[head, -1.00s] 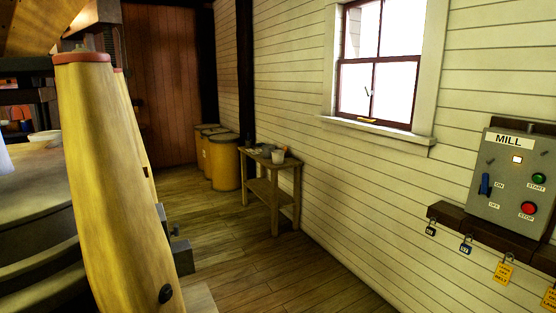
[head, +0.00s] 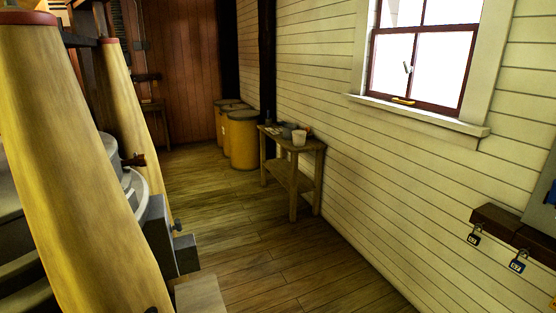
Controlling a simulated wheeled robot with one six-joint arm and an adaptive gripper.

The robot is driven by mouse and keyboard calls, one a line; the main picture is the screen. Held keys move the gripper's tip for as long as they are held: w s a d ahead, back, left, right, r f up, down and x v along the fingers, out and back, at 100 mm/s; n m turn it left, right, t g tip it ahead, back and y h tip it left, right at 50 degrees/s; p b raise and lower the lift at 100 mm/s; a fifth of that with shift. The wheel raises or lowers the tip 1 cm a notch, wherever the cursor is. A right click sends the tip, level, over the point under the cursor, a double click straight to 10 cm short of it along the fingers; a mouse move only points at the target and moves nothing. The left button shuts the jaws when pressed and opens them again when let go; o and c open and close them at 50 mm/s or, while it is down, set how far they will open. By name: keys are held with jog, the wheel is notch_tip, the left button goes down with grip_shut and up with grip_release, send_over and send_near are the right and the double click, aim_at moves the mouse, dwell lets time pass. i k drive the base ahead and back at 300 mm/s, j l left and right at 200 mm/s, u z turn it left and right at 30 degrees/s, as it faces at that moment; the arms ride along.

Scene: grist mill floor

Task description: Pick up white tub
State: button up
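A small white tub (head: 299,138) stands upright near the front right of a narrow wooden side table (head: 313,147) against the pale plank wall. Something small, reddish brown, shows at its rim. A dark bowl-like item (head: 287,130) sits beside it, to its left. My gripper is not in the head view.
Yellow barrels (head: 243,140) stand behind the table. Yellow tapered posts (head: 65,170) and grey mill machinery (head: 150,190) fill the left side. A dark ledge with padlocks (head: 510,232) juts from the right wall. The plank floor (head: 250,235) towards the table is clear.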

aim_at(299, 137)
jog(key=i+z, duration=0.2)
jog(key=i, duration=1.8)
jog(key=i+u, duration=0.1)
jog(key=i, duration=0.4)
jog(key=i+l, duration=0.1)
jog(key=i, duration=0.4)
jog(key=i+l+u, duration=0.15)
jog(key=i, duration=0.35)
jog(key=i+l+u, duration=0.1)
jog(key=i, duration=0.4)
jog(key=i+l+u, duration=0.3)
jog(key=i+u, duration=0.2)
jog(key=i+l+u, duration=0.5)
jog(key=i+l, duration=0.1)
